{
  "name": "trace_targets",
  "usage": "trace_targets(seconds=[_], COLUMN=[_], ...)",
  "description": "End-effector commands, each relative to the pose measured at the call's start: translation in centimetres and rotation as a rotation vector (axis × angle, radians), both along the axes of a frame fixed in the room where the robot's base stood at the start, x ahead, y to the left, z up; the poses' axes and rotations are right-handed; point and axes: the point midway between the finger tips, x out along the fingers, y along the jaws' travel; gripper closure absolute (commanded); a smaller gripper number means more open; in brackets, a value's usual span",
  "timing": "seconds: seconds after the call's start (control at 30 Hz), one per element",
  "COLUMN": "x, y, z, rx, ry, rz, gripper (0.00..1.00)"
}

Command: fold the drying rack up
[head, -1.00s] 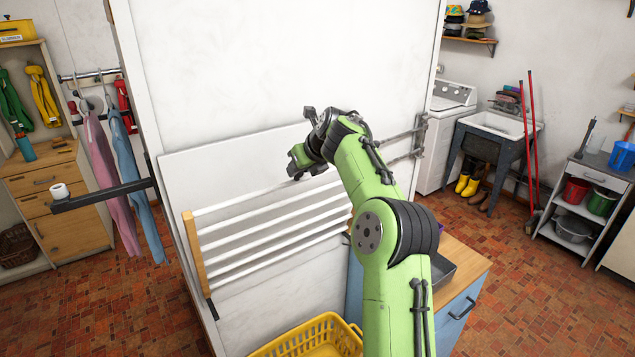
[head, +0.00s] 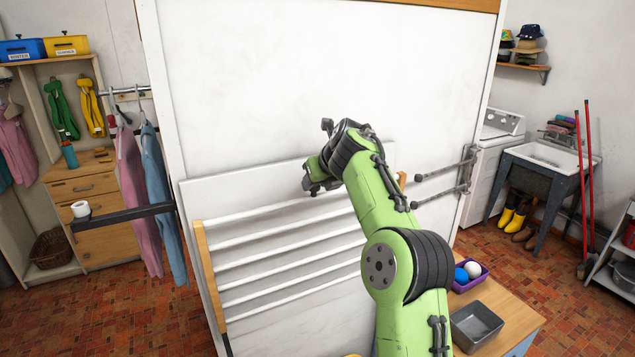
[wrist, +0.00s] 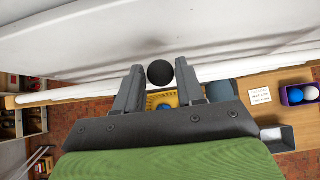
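The drying rack has white rods and light wooden side rails (head: 207,262). It sits in front of a white backing board (head: 225,190) and looks nearly upright, its top rod a little below the board's top edge. My gripper (head: 313,184) is at the top rod, right of its middle. My arm covers part of the rack's right side. In the wrist view a round black knob (wrist: 160,73) lies between the fingertips of my gripper (wrist: 160,68), which look closed against its two sides. A white rod (wrist: 75,94) runs behind the fingers. The knob is hidden in the head view.
Metal brackets (head: 440,187) project at the right. A low counter holds a grey tray (head: 477,326) and a purple bin (head: 483,280). A yellow basket (wrist: 160,97) stands below the rack.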

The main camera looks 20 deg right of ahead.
Motion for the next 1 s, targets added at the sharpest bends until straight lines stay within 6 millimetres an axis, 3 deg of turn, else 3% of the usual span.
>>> trace_targets(seconds=[0.03, 0.1, 0.47, 1.0], x=[0.0, 0.0, -0.7, -10.1], y=[0.0, 0.0, -0.1, -0.3], z=[0.0, 0.0, 0.6, 10.4], rx=[0.0, 0.0, 0.001, 0.0], ry=[0.0, 0.001, 0.001, -0.001], rz=[0.0, 0.0, -0.002, -0.001], gripper=[0.53, 0.43, 0.43, 0.43])
